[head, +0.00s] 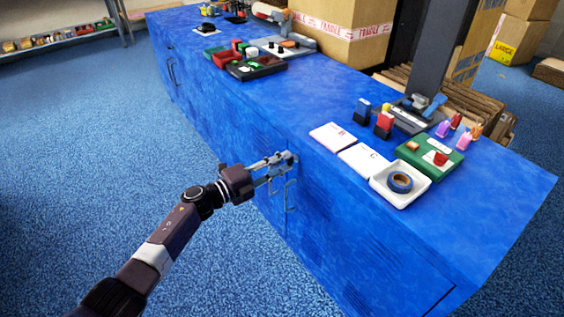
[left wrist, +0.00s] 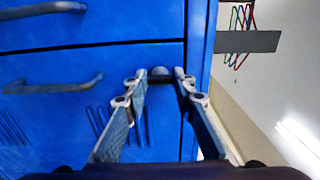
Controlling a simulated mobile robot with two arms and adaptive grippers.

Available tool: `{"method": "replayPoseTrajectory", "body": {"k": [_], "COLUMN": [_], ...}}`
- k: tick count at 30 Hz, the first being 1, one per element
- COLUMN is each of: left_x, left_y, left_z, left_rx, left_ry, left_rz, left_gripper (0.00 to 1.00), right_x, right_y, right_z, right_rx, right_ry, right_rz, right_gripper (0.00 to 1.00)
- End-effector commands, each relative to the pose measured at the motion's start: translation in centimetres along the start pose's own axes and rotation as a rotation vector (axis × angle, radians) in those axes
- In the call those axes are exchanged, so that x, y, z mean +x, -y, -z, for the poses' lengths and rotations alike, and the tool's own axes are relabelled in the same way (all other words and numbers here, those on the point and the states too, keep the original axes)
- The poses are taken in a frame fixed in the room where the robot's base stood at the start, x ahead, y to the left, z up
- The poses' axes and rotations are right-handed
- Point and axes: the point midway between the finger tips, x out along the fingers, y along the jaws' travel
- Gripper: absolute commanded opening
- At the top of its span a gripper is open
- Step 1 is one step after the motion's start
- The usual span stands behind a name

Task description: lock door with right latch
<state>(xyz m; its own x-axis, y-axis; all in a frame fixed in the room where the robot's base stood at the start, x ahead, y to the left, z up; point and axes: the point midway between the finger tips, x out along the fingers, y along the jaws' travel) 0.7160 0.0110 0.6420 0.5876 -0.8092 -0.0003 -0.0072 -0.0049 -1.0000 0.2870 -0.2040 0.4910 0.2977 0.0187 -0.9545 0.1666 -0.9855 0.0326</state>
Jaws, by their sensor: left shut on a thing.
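A blue cabinet (head: 340,225) has shut doors below its long top. My left gripper (head: 284,163) is at the upper edge of the doors, beside the seam where two of them meet. It is shut on a small grey latch (left wrist: 159,74), which shows between the fingertips in the left wrist view. The fingers hide much of the latch, and its exact angle cannot be told. A door handle (head: 290,196) hangs just below the gripper. Two handles (left wrist: 55,87) also show left of the fingers in the left wrist view. My right gripper is out of view.
The cabinet top holds a white tray with a tape roll (head: 400,182), cards (head: 333,137), a green box (head: 430,156), stamps and a large carton (head: 340,30). More cartons stand behind. The blue carpet (head: 90,150) in front is clear.

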Motion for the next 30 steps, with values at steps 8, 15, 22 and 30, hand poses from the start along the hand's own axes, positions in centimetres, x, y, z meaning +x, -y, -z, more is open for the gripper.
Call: {"method": "replayPoseTrajectory", "body": {"k": [8,15,22,30], "left_x": [-0.1,-0.1,0.0,-1.3], "left_y": [-0.1,-0.1,0.0,-0.1], "left_z": [-0.1,-0.1,0.0,-0.1], "left_rx": [-0.009,-0.008,-0.007,-0.005], "left_ry": [0.003,0.003,0.001,0.002], "left_rz": [-0.001,-0.001,0.000,-0.001], "left_gripper": [0.00,0.36,0.42,0.42], "right_x": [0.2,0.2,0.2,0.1], "right_y": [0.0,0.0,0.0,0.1], "right_z": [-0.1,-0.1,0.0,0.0], "right_rx": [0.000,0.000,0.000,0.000], "right_ry": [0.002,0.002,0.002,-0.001], "right_rz": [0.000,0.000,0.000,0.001], "right_gripper": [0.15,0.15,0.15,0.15]}}
